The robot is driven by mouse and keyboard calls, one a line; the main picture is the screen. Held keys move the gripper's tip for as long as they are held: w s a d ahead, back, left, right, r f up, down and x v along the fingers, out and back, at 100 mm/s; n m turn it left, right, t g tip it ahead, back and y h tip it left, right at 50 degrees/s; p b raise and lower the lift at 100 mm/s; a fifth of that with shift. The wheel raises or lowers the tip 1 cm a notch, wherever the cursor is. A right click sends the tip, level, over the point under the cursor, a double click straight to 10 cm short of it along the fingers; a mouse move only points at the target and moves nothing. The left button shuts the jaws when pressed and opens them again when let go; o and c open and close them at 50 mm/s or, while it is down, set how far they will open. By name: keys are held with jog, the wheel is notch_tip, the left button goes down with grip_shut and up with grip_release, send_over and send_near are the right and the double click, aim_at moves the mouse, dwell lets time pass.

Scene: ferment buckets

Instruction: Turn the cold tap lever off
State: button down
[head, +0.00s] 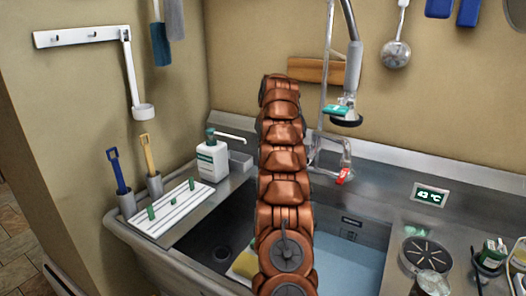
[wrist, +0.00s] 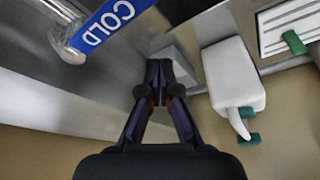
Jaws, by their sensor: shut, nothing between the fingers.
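The cold tap lever (wrist: 112,22) is a blue bar marked COLD, at the upper left of the wrist view, joined to a shiny metal tap body (wrist: 68,42). My gripper (wrist: 158,68) is dark, shut and empty. Its fingertips lie to the right of the lever and a little below it in that view, apart from it. In the head view the mixer tap (head: 330,150) stands at the sink's back edge with a red lever (head: 343,176) on its right. My copper-coloured arm hides the blue lever and my gripper there.
A white soap bottle (head: 212,160) stands left of my arm; it also shows in the wrist view (wrist: 233,75). A spray head (head: 344,112) hangs above the tap. The sink (head: 350,255) holds water and a yellow sponge (head: 245,263). A white rack (head: 172,208) lies at left.

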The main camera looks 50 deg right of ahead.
jog(key=d+p+v, duration=0.1)
jog(key=p+v, duration=0.3)
jog(key=v, duration=0.4)
jog(key=shift+d, duration=0.2)
jog(key=shift+s, duration=0.1)
jog(key=w+a+r+n+g+y, duration=0.1)
jog(key=a+r, duration=0.1)
jog(key=a, duration=1.1)
jog(key=w+a+r+n+y, duration=0.1)
jog(key=a+r, duration=0.1)
jog(key=a, duration=1.1)
jog(key=s+a+f+g, duration=0.1)
jog(key=s+a, duration=0.4)
jog(key=a, duration=0.5)
jog(key=s+a+f+n+g, duration=0.2)
jog(key=s+a+f, duration=0.3)
jog(key=s+a, duration=0.85)
jog(key=s+a+f, duration=0.2)
jog(key=s+f, duration=0.2)
jog(key=s, duration=0.5)
jog(key=s+a+f+g, duration=0.1)
jog(key=s+f, duration=0.3)
jog(key=s, duration=0.4)
jog(key=shift+s+a+n+h, duration=0.3)
jog(key=shift+s+a, duration=0.1)
jog(key=shift+a, duration=0.4)
